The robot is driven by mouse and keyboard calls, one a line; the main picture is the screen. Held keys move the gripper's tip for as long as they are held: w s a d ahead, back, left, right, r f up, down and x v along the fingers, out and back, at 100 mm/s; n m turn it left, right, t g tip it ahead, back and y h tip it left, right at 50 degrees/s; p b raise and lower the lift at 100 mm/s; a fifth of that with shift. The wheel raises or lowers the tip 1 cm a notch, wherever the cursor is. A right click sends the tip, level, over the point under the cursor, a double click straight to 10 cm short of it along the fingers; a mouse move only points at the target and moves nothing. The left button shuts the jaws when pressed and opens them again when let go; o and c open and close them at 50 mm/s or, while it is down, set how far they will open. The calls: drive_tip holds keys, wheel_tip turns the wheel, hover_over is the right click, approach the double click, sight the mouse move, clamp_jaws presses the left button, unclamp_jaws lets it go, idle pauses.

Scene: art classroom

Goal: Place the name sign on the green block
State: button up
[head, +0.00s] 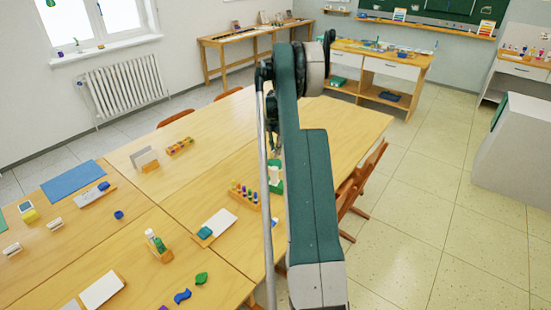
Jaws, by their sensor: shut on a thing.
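My gripper (274,152) is over the right part of the long table, small and partly hidden by my arm. It is shut on a small pale piece (274,174), which looks like the name sign. Green shows right around and below this piece and seems to be the green block (277,188). My arm covers its right side. I cannot tell whether the sign touches the block or is held above it.
A wooden rack with colored pegs (244,193) stands just left of my gripper. A white pad with a teal block (205,233) lies nearer. A white card in a holder (145,158), a blue mat (73,180) and chairs (362,180) are around. The table's far middle is clear.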

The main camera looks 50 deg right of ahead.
drive_tip(key=shift+f, duration=1.85)
drive_tip(key=shift+f+b, duration=0.2)
drive_tip(key=shift+b, duration=0.2)
drive_tip(key=o, duration=0.8)
drive_tip(key=shift+c, duration=0.2)
drive_tip(key=shift+r, duration=0.2)
wheel_tip(320, 180, up, 12)
drive_tip(key=shift+p, duration=0.85)
